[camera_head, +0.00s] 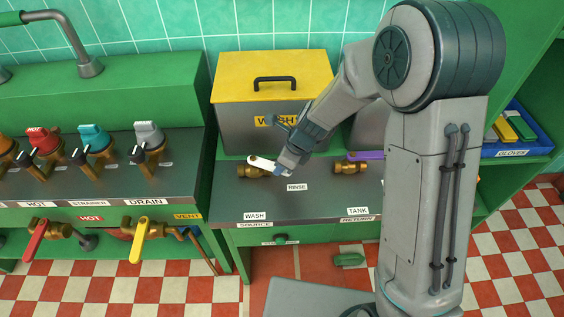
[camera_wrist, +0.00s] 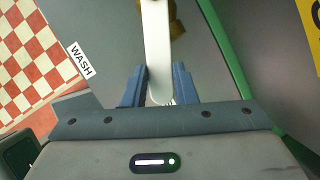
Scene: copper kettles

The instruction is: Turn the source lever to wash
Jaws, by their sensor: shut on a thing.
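The source lever (camera_head: 262,163) is white and sits on a brass valve (camera_head: 251,171) on the dark counter, above the SOURCE label (camera_head: 255,225). In the head view its handle points right, toward the RINSE label (camera_head: 297,187). The WASH label (camera_head: 255,216) lies nearer the counter's front edge. My gripper (camera_head: 279,170) is at the handle's free end. In the wrist view the white lever (camera_wrist: 156,45) runs between the two blue fingers of my gripper (camera_wrist: 159,88), which are shut on it. The WASH label (camera_wrist: 81,60) shows to the left there.
A yellow-lidded WASH box (camera_head: 272,85) stands behind the lever. A purple-handled valve (camera_head: 352,167) is to the right, by the TANK label (camera_head: 357,211). Several coloured valves line the left counter (camera_head: 90,185). The counter in front of the source lever is clear.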

